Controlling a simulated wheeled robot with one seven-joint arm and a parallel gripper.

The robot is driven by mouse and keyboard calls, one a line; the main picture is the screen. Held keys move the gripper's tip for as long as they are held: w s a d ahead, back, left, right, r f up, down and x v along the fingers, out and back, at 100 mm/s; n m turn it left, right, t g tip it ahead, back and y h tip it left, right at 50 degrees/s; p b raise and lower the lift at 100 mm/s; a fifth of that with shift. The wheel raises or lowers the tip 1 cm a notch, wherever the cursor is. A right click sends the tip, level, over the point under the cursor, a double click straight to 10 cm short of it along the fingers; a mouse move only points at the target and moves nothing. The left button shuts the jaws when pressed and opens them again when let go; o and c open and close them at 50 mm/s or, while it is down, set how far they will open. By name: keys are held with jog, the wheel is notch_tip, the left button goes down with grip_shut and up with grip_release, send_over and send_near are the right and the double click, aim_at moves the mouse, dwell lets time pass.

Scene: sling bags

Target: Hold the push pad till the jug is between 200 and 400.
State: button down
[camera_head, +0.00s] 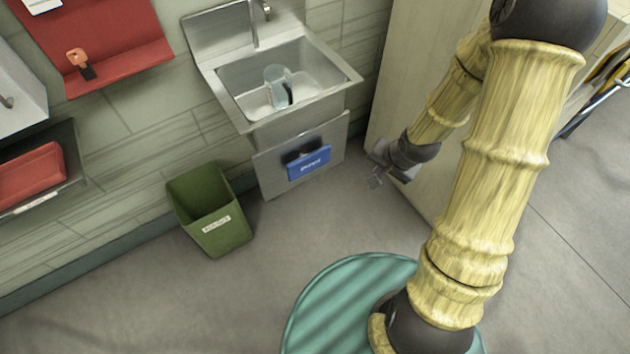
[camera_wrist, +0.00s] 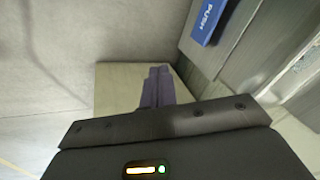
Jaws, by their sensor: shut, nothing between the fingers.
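The blue push pad (camera_head: 309,163) is on the front panel below the steel sink, and it also shows at the top of the wrist view (camera_wrist: 208,20) with white lettering. The clear jug (camera_head: 279,88) stands in the sink basin under the tap; its marks and water level are too small to read. My gripper (camera_head: 375,180) is shut and empty, to the right of the pad and apart from it. Its fingers (camera_wrist: 158,88) show in the wrist view, with the pad up and to the right of them.
The steel sink (camera_head: 242,107) is fixed to the tiled wall. A green bin (camera_head: 222,236) stands on the floor left of the sink. A pale panel (camera_head: 400,110) rises close behind my gripper. A red shelf (camera_head: 130,68) hangs at the upper left. The floor before the sink is clear.

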aim_at(311, 165)
jog(key=w+a+f+m+t+y+b, duration=0.2)
jog(key=a+f+m+t+b, duration=0.1)
jog(key=f+m+b, duration=0.4)
jog(key=w+a+f+m+t+y+b, duration=0.2)
jog(key=f+m+b, duration=0.5)
jog(key=f, duration=0.5)
jog(key=w+a+f+m+t+y+b, duration=0.2)
jog(key=a+f+m+t+y+b, duration=0.2)
jog(key=f+m+t+b, duration=0.2)
notch_tip(311, 165, down, 5)
jog(key=m+b, duration=0.2)
jog(key=m, duration=0.1)
jog(key=shift+w+r, duration=0.15)
jog(key=shift+a, duration=0.15)
jog(key=b+x, duration=0.2)
jog(key=x, duration=1.2)
jog(key=shift+r, duration=0.15)
